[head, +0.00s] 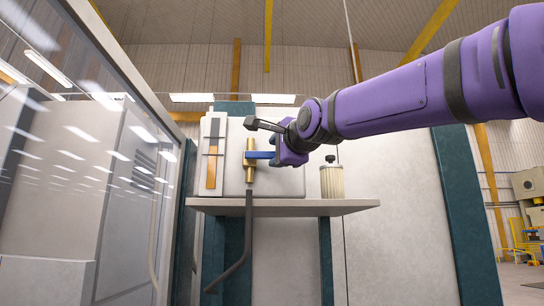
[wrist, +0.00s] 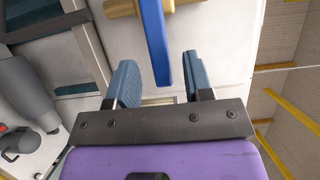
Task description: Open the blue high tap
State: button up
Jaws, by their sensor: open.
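The blue high tap has a brass body (head: 250,172) on the front of a pale box and a blue lever (head: 262,155) pointing right, toward my gripper. In the wrist view the blue lever (wrist: 155,40) reaches in from the top, with part of the brass body (wrist: 125,8) at its root. My gripper (wrist: 159,62) is open, with one teal finger on each side of the lever's free end. In the head view my wrist hides the fingers for the most part.
The pale box (head: 290,178) stands on a grey shelf (head: 300,206). A sight gauge (head: 212,160) is left of the tap, and a dark pipe (head: 246,240) bends down below it. A black-topped ribbed canister (head: 331,181) stands right. A glass panel (head: 90,150) fills the left.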

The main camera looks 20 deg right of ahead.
aim_at(272, 152)
jog(key=shift+w+a, duration=0.1)
jog(key=shift+w, duration=1.55)
grip_shut()
